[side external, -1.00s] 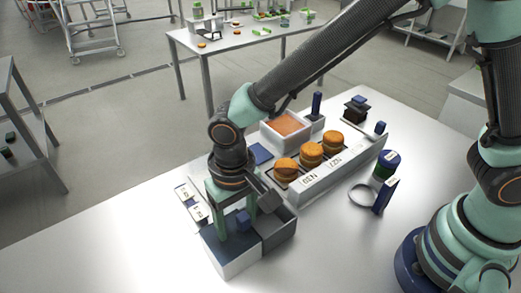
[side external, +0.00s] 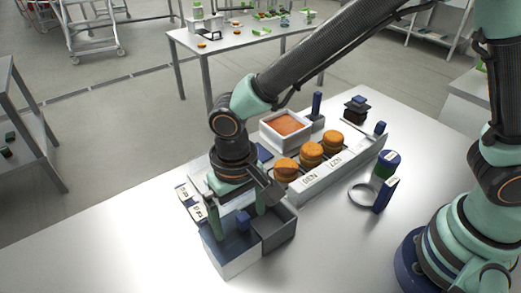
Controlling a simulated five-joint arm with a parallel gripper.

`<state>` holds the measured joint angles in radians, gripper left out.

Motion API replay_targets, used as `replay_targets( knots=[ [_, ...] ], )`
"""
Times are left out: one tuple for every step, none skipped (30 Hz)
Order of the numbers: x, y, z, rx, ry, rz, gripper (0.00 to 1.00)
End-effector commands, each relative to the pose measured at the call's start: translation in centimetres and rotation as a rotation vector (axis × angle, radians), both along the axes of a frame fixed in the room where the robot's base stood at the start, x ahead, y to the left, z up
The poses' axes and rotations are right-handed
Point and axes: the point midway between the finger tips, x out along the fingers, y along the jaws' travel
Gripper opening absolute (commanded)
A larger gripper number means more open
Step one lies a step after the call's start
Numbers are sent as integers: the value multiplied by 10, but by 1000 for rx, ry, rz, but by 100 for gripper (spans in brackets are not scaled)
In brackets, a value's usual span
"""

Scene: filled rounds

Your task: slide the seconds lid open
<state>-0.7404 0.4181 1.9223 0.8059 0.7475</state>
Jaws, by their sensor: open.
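The seconds box appears to be the pale, open-topped box (side external: 236,267) at the front of the table; no label naming it is legible. A dark blue-grey lid (side external: 222,246) covers its left part, with a small blue knob (side external: 243,221) standing on it. The right part shows a dark grey interior or panel (side external: 279,234); I cannot tell which. My gripper (side external: 237,222) points down over the box, open, with one green finger left of the knob and the other right and behind it. Whether either finger touches the knob is unclear.
A rack with several orange-brown rounds (side external: 311,154) and a white labelled front (side external: 322,176) stands right of the box. Behind it is a white tray of orange filling (side external: 286,123). A blue-green canister (side external: 386,164) and a ring (side external: 362,196) stand right. The front left table is clear.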

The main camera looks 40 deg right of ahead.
Motion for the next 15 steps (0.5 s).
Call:
replay_targets(
  knots=[
    [1, 1, 6, 3, -3, 2, 100],
    [1, 1, 9, 3, -3, 2, 100],
    [1, 1, 13, 3, -4, 3, 100],
    [1, 2, 16, 4, -4, 4, 100],
    [1, 2, 18, 4, -4, 4, 100],
    [0, 2, 22, 3, -4, 4, 100],
    [1, 2, 25, 4, -4, 5, 100],
    [1, 2, 28, 4, -5, 5, 100],
    [1, 2, 32, 4, -4, 5, 100],
    [1, 2, 34, 4, -4, 6, 100],
    [1, 2, 37, 5, -5, 6, 100],
    [1, 2, 41, 5, -5, 6, 100],
    [1, 2, 43, 5, -5, 6, 100],
    [1, 2, 45, 5, -5, 6, 100],
    [1, 2, 47, 4, -5, 6, 100]
  ],
)
